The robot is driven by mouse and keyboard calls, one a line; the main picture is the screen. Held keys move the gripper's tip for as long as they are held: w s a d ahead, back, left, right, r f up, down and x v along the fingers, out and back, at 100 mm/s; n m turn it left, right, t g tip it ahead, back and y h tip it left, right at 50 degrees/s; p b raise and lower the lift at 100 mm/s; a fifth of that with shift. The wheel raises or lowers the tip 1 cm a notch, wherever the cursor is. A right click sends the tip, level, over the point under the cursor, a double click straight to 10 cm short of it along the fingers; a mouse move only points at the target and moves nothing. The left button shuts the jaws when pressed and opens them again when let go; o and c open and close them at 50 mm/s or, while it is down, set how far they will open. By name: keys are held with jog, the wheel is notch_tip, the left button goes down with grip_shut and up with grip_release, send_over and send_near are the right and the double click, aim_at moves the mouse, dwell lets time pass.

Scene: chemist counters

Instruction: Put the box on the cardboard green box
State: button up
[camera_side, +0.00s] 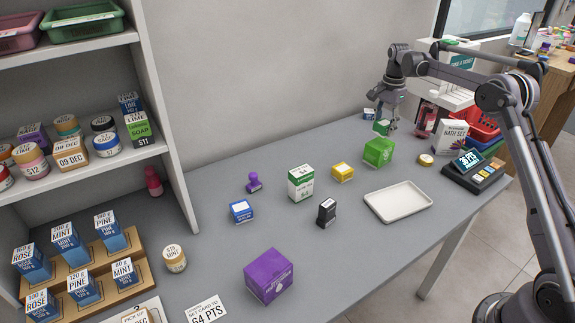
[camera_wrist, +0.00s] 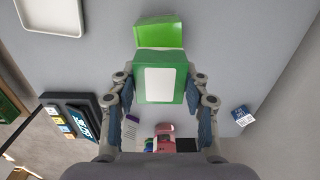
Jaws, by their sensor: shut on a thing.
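My gripper (camera_side: 387,118) is shut on a green box with a white label (camera_wrist: 160,84), one finger on each side of it in the wrist view. In the side view, the held box (camera_side: 381,127) is partly hidden by my gripper. The bright green cardboard box (camera_side: 379,152) stands on the counter, just in front of and below the held box in that view. In the wrist view, the bright green box (camera_wrist: 158,31) shows beyond the held box and is partly covered by it. I cannot tell the gap between the two boxes.
A white tray (camera_side: 397,201) lies in front of the bright green box. A yellow box (camera_side: 342,171) and a white-green box (camera_side: 301,183) stand to its left. A round tin (camera_side: 425,160), a bath set box (camera_side: 450,137) and a card terminal (camera_side: 473,171) are to its right.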

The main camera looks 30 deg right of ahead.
aim_at(382, 135)
jog(key=shift+f, duration=1.85)
jog(key=shift+f, duration=0.1)
jog(key=o, duration=1.3)
